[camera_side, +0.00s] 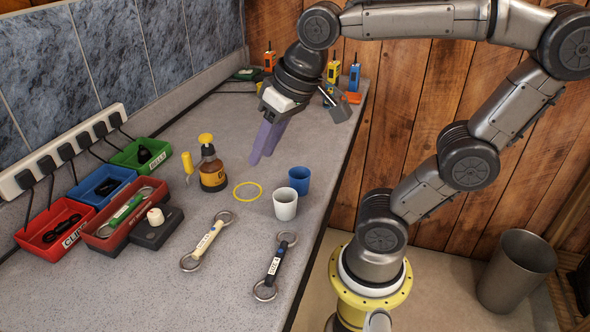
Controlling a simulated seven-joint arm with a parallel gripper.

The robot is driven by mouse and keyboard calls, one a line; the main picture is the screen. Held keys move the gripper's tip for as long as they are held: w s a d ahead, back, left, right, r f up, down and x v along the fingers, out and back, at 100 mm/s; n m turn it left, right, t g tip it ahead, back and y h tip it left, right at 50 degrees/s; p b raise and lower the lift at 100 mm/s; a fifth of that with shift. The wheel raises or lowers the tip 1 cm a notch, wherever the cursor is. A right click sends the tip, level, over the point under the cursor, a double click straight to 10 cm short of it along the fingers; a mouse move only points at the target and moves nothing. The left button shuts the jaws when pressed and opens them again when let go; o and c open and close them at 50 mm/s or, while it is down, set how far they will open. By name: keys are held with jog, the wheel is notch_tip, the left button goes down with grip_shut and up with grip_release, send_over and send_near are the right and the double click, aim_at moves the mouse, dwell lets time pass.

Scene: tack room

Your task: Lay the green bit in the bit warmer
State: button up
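A dark block with a white knob (156,236) adjoins the box. My gripper (262,158), with purple fingers, hangs over the counter behind the cups, well to the right of the green bit. Nothing shows between its fingers, which overlap from this side, so I cannot tell how far apart they are.
A cream bit (207,243) and a black bit (275,264) lie on the counter. A white cup (285,204), blue cup (299,180), yellow ring (248,191) and amber bottle (212,170) stand mid-counter. Red (37,243), blue (103,184) and green (140,153) trays line the power strip.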

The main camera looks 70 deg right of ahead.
jog(key=s+f+n, duration=0.3)
jog(key=s+f, duration=0.1)
jog(key=s, duration=0.1)
jog(key=shift+d+f+t, duration=0.25)
jog(key=shift+d+t, duration=0.1)
jog(key=shift+t, duration=0.05)
jog(key=shift+s, duration=0.1)
dwell(1.6)
